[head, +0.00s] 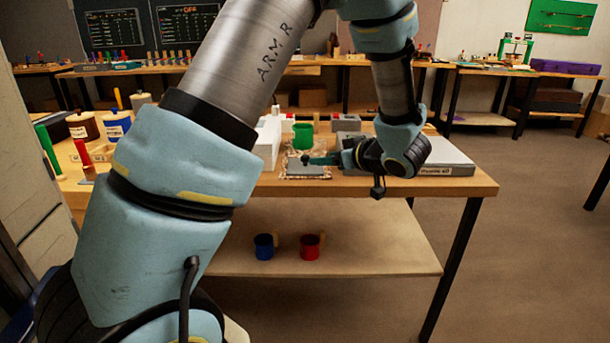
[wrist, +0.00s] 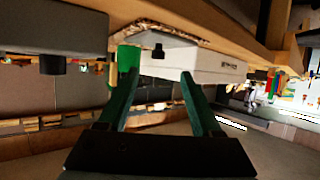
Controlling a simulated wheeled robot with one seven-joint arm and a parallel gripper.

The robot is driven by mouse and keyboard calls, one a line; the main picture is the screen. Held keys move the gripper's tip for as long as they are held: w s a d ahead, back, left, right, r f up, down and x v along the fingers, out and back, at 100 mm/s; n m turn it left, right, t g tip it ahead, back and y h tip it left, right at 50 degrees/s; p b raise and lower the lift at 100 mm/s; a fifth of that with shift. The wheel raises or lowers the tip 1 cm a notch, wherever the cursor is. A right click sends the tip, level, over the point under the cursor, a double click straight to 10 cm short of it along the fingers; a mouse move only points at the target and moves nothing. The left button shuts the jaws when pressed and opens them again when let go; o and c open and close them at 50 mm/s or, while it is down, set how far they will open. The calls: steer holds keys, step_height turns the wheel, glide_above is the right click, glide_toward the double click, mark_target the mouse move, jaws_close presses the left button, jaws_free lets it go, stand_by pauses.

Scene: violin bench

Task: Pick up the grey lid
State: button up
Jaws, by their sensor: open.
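A flat grey lid (head: 308,171) with a small black knob lies on a speckled mat (head: 290,177) near the table's front edge, in the head view. My gripper (head: 318,160) is open and reaches in from the right, low beside the lid. In the wrist view, where the scene appears upside down, a black knob (wrist: 158,50) shows between the two green fingertips (wrist: 156,75). The fingers hold nothing. How far the tips are from the knob is hard to tell.
A green cup (head: 303,136) stands just behind the lid; it also shows in the wrist view (wrist: 128,62). A white box (head: 268,142) is to the left. A grey box (head: 345,122) is behind. A grey labelled case (head: 448,158) lies on the right.

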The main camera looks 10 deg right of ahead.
mark_target(307, 157)
steer(key=x, duration=0.4)
steer(key=shift+w+a+f, duration=0.1)
steer(key=shift+w+a, duration=0.15)
steer(key=shift+d+p+x, duration=0.15)
steer(key=shift+x, duration=1.35)
steer(key=shift+d+p+x, duration=0.1)
steer(key=shift+p+x, duration=0.05)
steer(key=shift+x, duration=1.3)
steer(key=shift+w, duration=0.15)
steer(key=shift+c, duration=0.2)
jaws_close()
steer(key=shift+r, duration=0.2)
